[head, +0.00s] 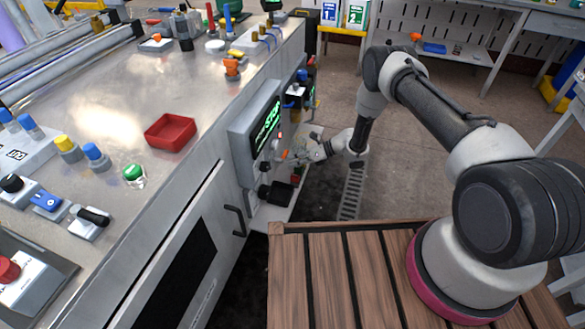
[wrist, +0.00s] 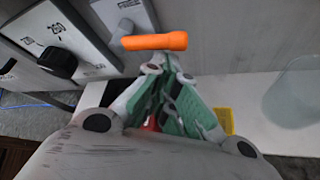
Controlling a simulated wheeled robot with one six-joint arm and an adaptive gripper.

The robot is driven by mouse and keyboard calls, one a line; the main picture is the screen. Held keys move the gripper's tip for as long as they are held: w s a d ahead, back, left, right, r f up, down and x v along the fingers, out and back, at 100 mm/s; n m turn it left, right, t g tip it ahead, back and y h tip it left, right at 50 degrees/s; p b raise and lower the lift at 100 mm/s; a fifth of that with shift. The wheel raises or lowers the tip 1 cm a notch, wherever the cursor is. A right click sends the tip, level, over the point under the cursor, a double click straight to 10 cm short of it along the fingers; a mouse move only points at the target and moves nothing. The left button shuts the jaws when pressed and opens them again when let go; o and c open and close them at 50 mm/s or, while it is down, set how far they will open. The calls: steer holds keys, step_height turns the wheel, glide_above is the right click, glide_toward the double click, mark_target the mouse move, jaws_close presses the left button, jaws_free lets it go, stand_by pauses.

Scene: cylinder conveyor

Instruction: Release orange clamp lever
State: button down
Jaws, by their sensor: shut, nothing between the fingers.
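The orange lever (wrist: 155,42) lies roughly level across the wrist view, in front of a light grey block (wrist: 125,17) on the panel. In the head view a small orange bit of it (head: 285,155) shows at the front of the machine, beside my gripper (head: 298,153). My gripper is shut and empty, and in the wrist view its green-padded fingers (wrist: 168,68) come together just below the lever. I cannot tell whether the fingertips touch the lever.
A black knob (wrist: 58,62) sits on the panel left of the lever. A dark screen with green text (head: 267,125) is above my gripper. A red tray (head: 170,131) and an orange part (head: 232,67) stand on the metal bench top. Open floor lies right of the machine.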

steer(key=shift+w+d+r, duration=0.1)
steer(key=shift+w+r, duration=0.2)
steer(key=shift+r, duration=0.1)
stand_by(0.5)
